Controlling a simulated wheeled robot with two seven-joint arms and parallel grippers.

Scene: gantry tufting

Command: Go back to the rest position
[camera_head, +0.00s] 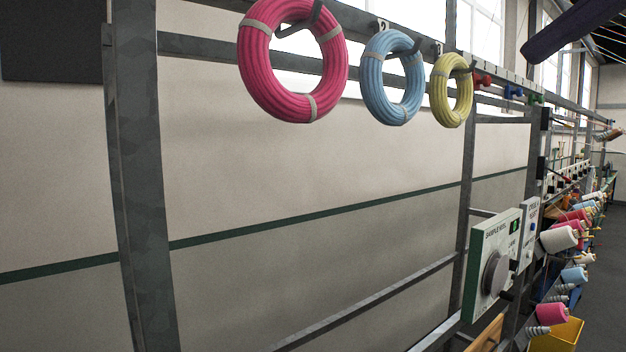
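Neither of my grippers shows in the head view, so their positions and whether they hold anything are hidden. A pink coil (257,72), a light blue coil (371,85) and a yellow coil (438,92) hang on hooks from a grey metal frame (143,180). The coils hang apart from each other.
A control box (478,268) with a round grey knob is mounted low on the right. Beyond it, yarn cones, including a pink one (551,314), line the frame above a yellow bin (562,334). Dark floor (606,290) is clear at far right.

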